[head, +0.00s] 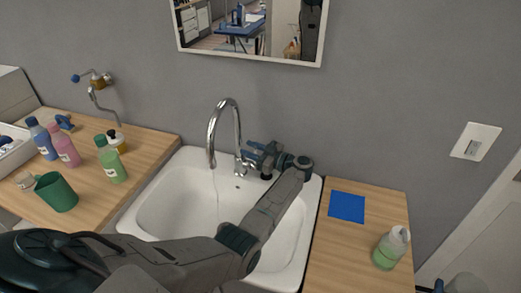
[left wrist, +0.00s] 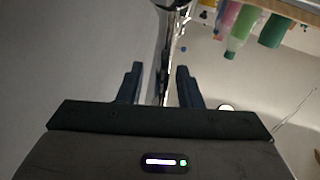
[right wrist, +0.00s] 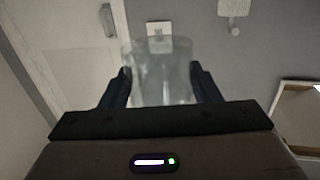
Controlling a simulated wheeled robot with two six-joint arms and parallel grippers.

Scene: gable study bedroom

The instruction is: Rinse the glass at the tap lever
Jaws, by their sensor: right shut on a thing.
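The chrome tap (head: 223,106) stands at the back of the white sink, with its lever (head: 240,163) low on its right side. A thin pale line, apparently water, falls from the spout. My left gripper (head: 252,156) is at the lever. In the left wrist view its fingers (left wrist: 160,85) are apart, with thin chrome parts of the tap (left wrist: 172,50) showing between and beyond them; contact is unclear. In the right wrist view my right gripper (right wrist: 160,88) is shut on the clear glass (right wrist: 160,70). The right gripper and glass are not in the head view.
The sink (head: 166,203) is crossed by my left arm. Several bottles, including a green one (head: 111,163), and a dark green cup (head: 56,193) stand on the left counter. The right counter (head: 335,250) holds a blue square (head: 347,207) and a soap bottle (head: 390,250).

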